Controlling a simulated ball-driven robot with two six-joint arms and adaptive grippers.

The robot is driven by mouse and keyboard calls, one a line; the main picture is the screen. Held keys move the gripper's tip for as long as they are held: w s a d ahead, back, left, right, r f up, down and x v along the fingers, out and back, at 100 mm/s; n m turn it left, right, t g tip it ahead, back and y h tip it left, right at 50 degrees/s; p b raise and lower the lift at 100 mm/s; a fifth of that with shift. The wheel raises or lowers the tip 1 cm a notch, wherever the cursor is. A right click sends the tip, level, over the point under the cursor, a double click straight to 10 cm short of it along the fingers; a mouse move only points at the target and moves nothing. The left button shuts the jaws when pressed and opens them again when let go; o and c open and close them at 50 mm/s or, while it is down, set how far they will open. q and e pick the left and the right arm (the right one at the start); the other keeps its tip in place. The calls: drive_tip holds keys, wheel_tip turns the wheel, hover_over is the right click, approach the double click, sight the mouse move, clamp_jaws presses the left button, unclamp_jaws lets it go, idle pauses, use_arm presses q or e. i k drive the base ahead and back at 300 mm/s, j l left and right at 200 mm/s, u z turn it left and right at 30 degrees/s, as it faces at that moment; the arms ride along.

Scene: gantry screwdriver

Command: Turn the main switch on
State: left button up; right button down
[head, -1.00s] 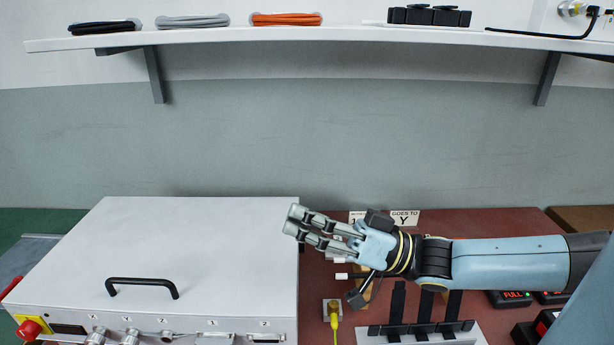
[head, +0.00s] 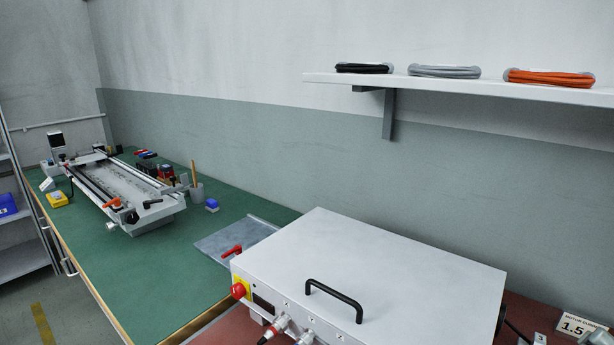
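The white control box (head: 390,268) stands at the lower middle of the head view, with a black handle (head: 334,300) on its top. At the front left corner is a red knob (head: 239,290) on a yellow plate, beside a dark display window (head: 263,303). No label shows which of these is the main switch. Neither of my grippers is in view.
A green bench (head: 150,262) to the left carries a gantry rig (head: 125,190), with a flat grey plate (head: 237,240) near the box. Cable connectors (head: 277,326) stick out of the box front. A wall shelf (head: 450,87) with coiled cables hangs above right.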

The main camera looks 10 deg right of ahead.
sight(238, 290)
drive_tip(key=k+j, duration=0.15)
drive_tip(key=j, duration=0.2)
drive_tip(key=k+j, duration=0.2)
drive_tip(key=j, duration=0.2)
drive_tip(key=k+j, duration=0.15)
drive_tip(key=j, duration=0.2)
drive_tip(key=k+j, duration=0.15)
drive_tip(key=j, duration=0.2)
drive_tip(key=k+j, duration=0.2)
drive_tip(key=j, duration=0.2)
